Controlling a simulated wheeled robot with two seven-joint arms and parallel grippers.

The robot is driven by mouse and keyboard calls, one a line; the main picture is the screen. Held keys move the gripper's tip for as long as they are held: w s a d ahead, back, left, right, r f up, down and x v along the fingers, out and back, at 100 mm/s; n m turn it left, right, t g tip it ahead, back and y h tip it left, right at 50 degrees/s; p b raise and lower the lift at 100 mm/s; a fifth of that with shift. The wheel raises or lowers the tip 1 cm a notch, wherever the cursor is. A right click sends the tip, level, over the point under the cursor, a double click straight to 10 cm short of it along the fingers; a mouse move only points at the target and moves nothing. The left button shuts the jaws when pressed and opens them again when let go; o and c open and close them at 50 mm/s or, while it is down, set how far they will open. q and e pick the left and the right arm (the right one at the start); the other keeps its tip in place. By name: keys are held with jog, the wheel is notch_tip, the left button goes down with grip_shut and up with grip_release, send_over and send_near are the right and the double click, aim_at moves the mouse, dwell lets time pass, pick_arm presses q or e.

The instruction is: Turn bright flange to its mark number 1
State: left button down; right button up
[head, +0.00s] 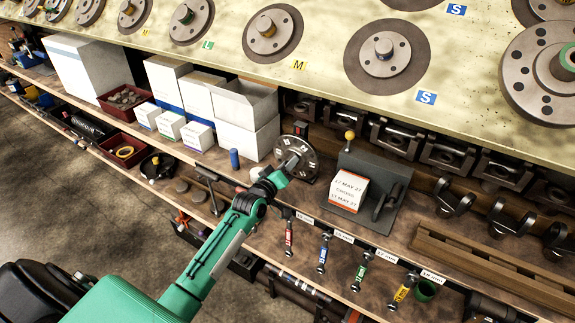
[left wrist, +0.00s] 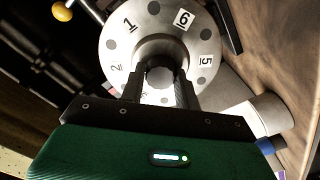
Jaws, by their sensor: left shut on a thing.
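The bright flange (head: 299,160) is a round silvery disc with dark holes and numbers, standing upright on the shelf. In the left wrist view the flange (left wrist: 150,22) shows 1 at its upper left, 6 on a white square at its upper right, 5 at right and 2 at left. Its lower part is hidden by my gripper. My left gripper (head: 284,172) reaches the flange's centre. In the left wrist view its fingers (left wrist: 159,88) are shut on the central hub, one on each side. My right gripper is not in view.
A dark block (head: 301,128) stands behind the flange's top. A dark plate with a yellow-knobbed lever (head: 349,135) and a dated box (head: 349,190) stand to the right. A blue cylinder (head: 234,159) stands to the left. Tagged wrenches (head: 324,253) hang along the front edge.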

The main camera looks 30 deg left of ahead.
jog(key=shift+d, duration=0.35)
pick_arm(q)
jog(key=c, duration=1)
grip_release()
jog(key=shift+s+a+b, duration=0.2)
jog(key=shift+s+b, duration=0.4)
jog(key=shift+s, duration=1.7)
jog(key=shift+s+a+b, duration=0.15)
jog(key=shift+s+b, duration=0.4)
jog(key=shift+s, duration=1.75)
jog(key=shift+s+a+b, duration=0.2)
jog(key=shift+s+b, duration=0.4)
jog(key=shift+s, duration=1.7)
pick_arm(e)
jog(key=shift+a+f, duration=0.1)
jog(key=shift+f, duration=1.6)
